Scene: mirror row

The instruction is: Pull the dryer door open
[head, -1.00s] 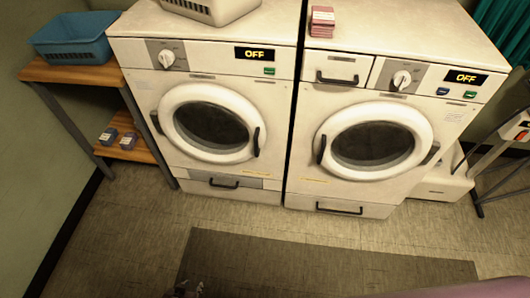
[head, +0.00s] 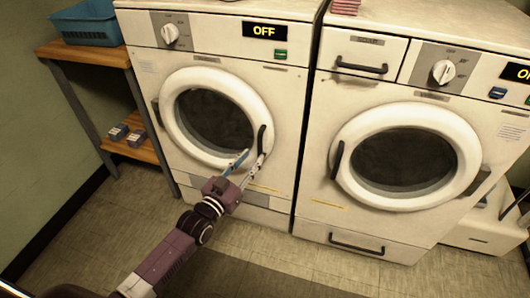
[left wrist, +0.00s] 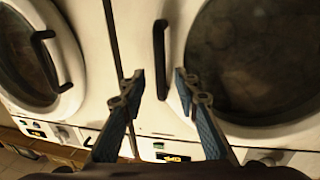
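The left machine (head: 282,110), which has no drawer at the top and seems to be the dryer, has a shut round door (head: 173,118) with a dark window. Its dark upright handle (head: 262,139) is at the door's right edge. My left gripper (head: 252,158) is open with its fingertips at the handle's lower end. In the left wrist view, turned upside down, the handle (left wrist: 159,60) shows between the two spread fingers of the gripper (left wrist: 159,82). Whether they touch it is unclear. My right gripper is not in view.
A second machine (head: 305,205) with a top drawer and its own door handle (head: 337,160) stands close on the right. A wooden shelf (head: 88,54) with a blue basket (head: 88,25) stands at the left. The floor in front is clear.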

